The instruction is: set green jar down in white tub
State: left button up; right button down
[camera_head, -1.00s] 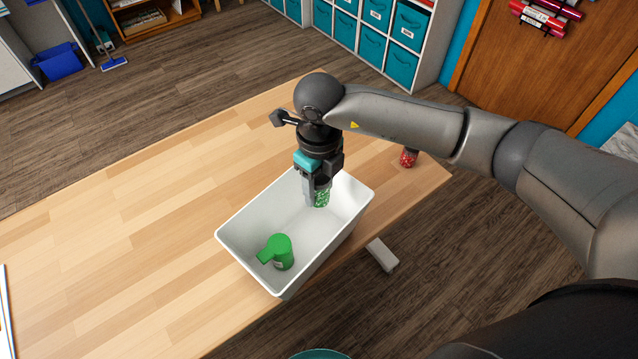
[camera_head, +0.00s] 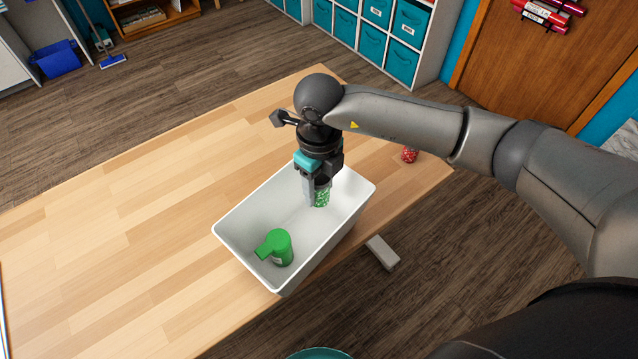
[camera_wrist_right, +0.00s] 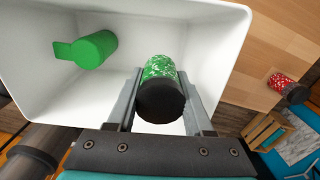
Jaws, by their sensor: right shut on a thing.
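The green jar (camera_head: 321,197), speckled green with a black lid, is held between the fingers of my right gripper (camera_head: 317,190), inside the rim of the white tub (camera_head: 236,213). In the right wrist view the green jar (camera_wrist_right: 160,68) shows its dark lid toward the camera, with a finger of the right gripper (camera_wrist_right: 160,98) on each side. The tub (camera_wrist_right: 30,22) lies around and below it. I cannot tell whether the jar touches the tub floor. My left gripper is not in view.
The table's left side is clear.

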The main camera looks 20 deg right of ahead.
jog(key=shift+f+b, duration=1.2)
jog(key=shift+f, duration=0.35)
jog(key=shift+f+b, duration=1.65)
jog(key=shift+f, duration=0.35)
jog(key=shift+f, duration=0.1)
jog(key=shift+f+b, duration=1.6)
jog(key=shift+f, duration=0.25)
jog(key=shift+f, duration=0.15)
grip_release()
